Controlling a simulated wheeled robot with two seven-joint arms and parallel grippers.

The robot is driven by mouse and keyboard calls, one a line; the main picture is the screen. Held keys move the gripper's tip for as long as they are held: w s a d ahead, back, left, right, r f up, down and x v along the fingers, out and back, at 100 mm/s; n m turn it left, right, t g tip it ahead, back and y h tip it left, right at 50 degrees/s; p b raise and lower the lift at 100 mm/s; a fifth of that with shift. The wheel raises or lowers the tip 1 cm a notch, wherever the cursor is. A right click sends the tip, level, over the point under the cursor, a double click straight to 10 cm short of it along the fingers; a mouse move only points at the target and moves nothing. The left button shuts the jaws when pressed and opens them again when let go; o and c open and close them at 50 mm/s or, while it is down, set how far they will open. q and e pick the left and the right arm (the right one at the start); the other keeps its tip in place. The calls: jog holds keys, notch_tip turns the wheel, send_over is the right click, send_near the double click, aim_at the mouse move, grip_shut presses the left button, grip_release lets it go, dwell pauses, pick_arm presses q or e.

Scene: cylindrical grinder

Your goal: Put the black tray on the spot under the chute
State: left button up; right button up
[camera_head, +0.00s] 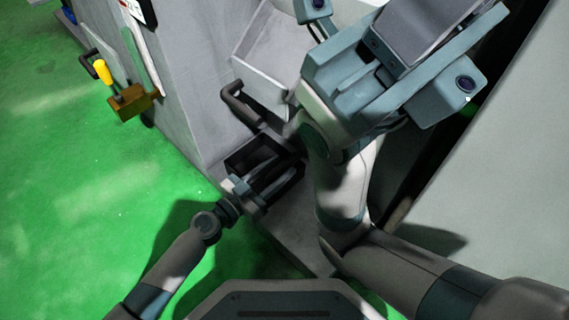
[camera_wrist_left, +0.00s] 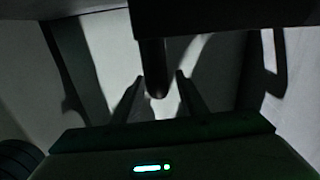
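The black tray (camera_head: 294,181) is an open box on the grey ledge at the foot of the machine, in the middle of the head view. The grey chute (camera_head: 272,46) is above it in the picture. My left gripper (camera_head: 257,187) is at the tray's near-left side. In the left wrist view its fingers (camera_wrist_left: 160,90) stand apart on either side of a dark rounded bar (camera_wrist_left: 152,65), with a gap showing on the right. My right gripper (camera_head: 410,50) is raised at the upper right, its fingertips unclear. My right arm hides part of the ledge.
A dark curved handle (camera_head: 240,103) stands between chute and tray. A brown block with a yellow-handled lever (camera_head: 103,72) sticks out of the machine at left. The green floor (camera_head: 75,190) is clear at left. A large pale panel (camera_head: 495,160) stands at right.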

pick_arm(q)
jog(key=b+v, duration=0.1)
jog(key=v, duration=0.7)
jog(key=shift+s+a, duration=0.25)
dwell(0.5)
